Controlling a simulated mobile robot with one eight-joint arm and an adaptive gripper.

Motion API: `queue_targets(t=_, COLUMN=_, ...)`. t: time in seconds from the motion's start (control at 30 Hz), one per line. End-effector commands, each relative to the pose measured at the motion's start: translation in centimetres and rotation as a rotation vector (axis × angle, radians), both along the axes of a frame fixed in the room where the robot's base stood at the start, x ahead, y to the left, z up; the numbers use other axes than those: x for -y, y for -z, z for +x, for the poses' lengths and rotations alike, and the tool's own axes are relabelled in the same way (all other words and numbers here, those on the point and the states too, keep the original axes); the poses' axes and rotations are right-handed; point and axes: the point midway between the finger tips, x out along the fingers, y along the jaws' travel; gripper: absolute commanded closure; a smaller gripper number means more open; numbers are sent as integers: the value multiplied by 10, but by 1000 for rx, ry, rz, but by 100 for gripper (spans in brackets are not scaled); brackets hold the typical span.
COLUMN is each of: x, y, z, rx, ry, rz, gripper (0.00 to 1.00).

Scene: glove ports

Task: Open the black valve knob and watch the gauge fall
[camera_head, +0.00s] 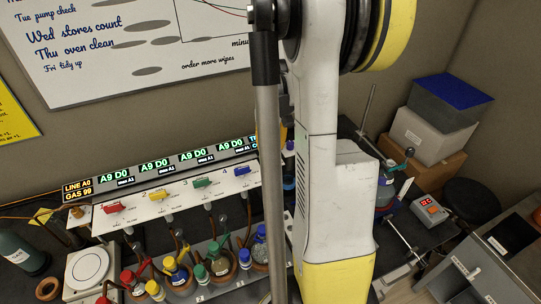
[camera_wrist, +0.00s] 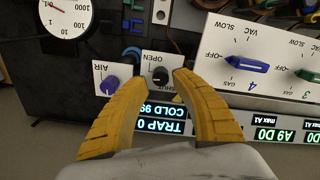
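The black valve knob (camera_wrist: 160,75) shows in the wrist view on a white plate marked OPEN and SHUT, which appears upside down. My gripper (camera_wrist: 161,78) is open, its two yellow fingers spread either side of the knob in the picture. I see no clear contact, and I cannot tell how near the tips are in depth. The round white gauge (camera_wrist: 68,14) is at the top left of the wrist view, cut by the frame edge. It has a thin red needle. In the head view my arm hides the knob, and my gripper does not show.
A purple AIR knob (camera_wrist: 108,86) sits close beside the black knob. A lit TRAP/COLD display (camera_wrist: 158,118) lies near the fingers. A blue lever (camera_wrist: 246,64) is to the right. In the head view, several coloured-capped flasks (camera_head: 178,272) stand below the lever panel (camera_head: 180,193).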

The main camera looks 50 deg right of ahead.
Motion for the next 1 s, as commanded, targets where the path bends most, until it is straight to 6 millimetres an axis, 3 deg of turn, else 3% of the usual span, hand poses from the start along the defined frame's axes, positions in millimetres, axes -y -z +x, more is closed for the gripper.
queue_targets(t=0.2, x=0, y=26, z=0, rx=1, ry=0, rz=0, gripper=68)
queue_targets(t=0.53, x=0, y=30, z=0, rx=1, ry=-1, rz=0, gripper=68)
queue_targets(t=0.57, x=0, y=30, z=0, rx=1, ry=-1, rz=0, gripper=72)
queue_targets(t=0.63, x=0, y=30, z=0, rx=1, ry=-1, rz=0, gripper=94)
queue_targets(t=0.67, x=-1, y=30, z=0, rx=1, ry=-1, rz=0, gripper=100)
queue_targets(t=1.0, x=-1, y=32, z=0, rx=0, ry=91, rz=0, gripper=100)
